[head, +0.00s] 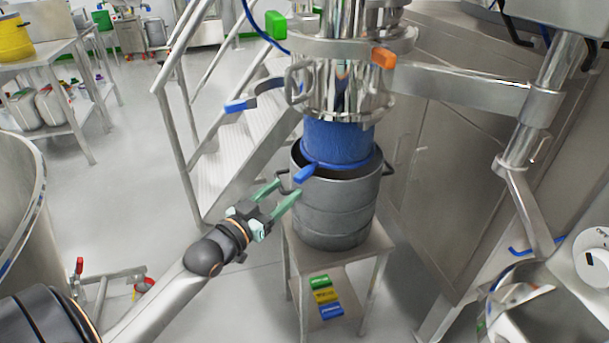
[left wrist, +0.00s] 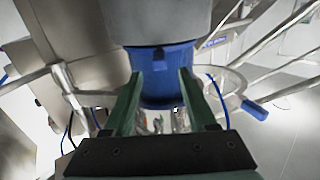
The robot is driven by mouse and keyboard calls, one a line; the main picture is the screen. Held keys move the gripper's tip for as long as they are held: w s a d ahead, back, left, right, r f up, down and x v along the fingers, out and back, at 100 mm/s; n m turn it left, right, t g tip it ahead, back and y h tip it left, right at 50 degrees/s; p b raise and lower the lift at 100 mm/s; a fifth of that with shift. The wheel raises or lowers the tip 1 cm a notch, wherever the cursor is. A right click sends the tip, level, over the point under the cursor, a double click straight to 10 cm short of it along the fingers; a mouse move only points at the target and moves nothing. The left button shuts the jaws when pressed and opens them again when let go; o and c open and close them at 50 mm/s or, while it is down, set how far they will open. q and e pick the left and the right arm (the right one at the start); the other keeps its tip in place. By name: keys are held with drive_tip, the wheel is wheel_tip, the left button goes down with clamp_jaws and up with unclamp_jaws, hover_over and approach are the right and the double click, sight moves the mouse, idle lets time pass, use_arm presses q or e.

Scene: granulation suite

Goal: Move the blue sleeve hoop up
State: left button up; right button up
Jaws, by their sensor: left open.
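The blue sleeve (head: 338,140) hangs from the steel outlet into the mouth of a grey steel drum (head: 335,213). The blue sleeve hoop (head: 340,166) circles its lower end at the drum's mouth, and a blue handle (head: 304,173) sticks out over the rim toward the left. My left gripper (head: 287,188) is open beside the drum's rim, its green fingers close to the handle. I cannot tell whether they touch it. In the left wrist view the open fingers (left wrist: 160,76) stand in front of the blue sleeve (left wrist: 165,90). My right gripper is not in view.
The drum stands on a small steel table (head: 370,246). Above left, a clamp handle with a blue grip (head: 237,105) juts out. A steel stair (head: 215,165) rises behind. A large steel vessel (head: 20,200) stands at far left; cabinets close the right.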

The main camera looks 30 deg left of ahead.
sight(297, 180)
use_arm(q)
drive_tip(key=w, duration=0.7)
drive_tip(key=shift+w+d, duration=0.2)
drive_tip(key=shift+w, duration=0.2)
clamp_jaws()
idle(1.1)
